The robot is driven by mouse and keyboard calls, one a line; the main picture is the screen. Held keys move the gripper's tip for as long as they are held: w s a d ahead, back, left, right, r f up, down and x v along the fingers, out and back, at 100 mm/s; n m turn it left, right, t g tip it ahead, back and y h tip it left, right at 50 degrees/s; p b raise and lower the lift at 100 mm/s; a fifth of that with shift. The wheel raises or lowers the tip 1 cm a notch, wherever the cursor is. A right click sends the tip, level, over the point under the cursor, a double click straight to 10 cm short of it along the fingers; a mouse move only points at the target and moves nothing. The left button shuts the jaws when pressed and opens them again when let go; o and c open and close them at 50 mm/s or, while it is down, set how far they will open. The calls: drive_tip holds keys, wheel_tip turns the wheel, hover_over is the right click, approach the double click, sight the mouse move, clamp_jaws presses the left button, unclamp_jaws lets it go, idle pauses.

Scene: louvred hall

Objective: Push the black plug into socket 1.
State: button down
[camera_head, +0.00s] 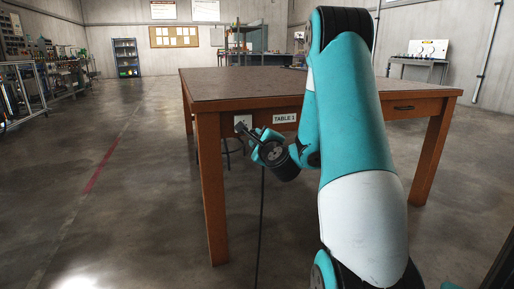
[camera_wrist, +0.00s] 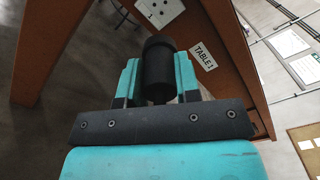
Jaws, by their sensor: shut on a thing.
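My gripper (camera_wrist: 158,78) is shut on the black plug (camera_wrist: 157,60), a dark cylinder between its two teal-and-black fingers in the wrist view. In the head view my gripper (camera_head: 257,144) is close to the table's front side, left of its sign. A white socket plate (camera_wrist: 160,10) with dark holes is on the table's front panel, partly cut off at the top of the wrist view. The socket plate also shows in the head view (camera_head: 243,121), just above the plug. The plug appears apart from the plate; its front end is hard to see.
The brown wooden table (camera_head: 225,84) has a bare grey top. A "TABLE" sign (camera_head: 285,118) is right of the socket plate. A dark cable (camera_head: 262,215) hangs from near my gripper to the floor. Open concrete floor lies to the left.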

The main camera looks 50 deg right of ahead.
sight(252, 130)
drive_tip(key=shift+w+d+r+p, duration=0.15)
drive_tip(key=shift+w+r+p, duration=0.15)
drive_tip(key=shift+p, duration=0.1)
drive_tip(key=p+x, duration=0.6)
drive_tip(key=p, duration=0.2)
drive_tip(key=shift+w+d, duration=0.1)
drive_tip(key=shift+w, duration=0.05)
drive_tip(key=shift+w+d+f+p, duration=0.15)
drive_tip(key=shift+w+d+p, duration=0.1)
drive_tip(key=shift+w+p, duration=0.3)
drive_tip(key=shift+f, duration=0.1)
drive_tip(key=shift+w+d+p, duration=0.15)
drive_tip(key=shift+p, duration=0.4)
drive_tip(key=shift+p+x, duration=1.25)
drive_tip(key=shift+p, duration=1.25)
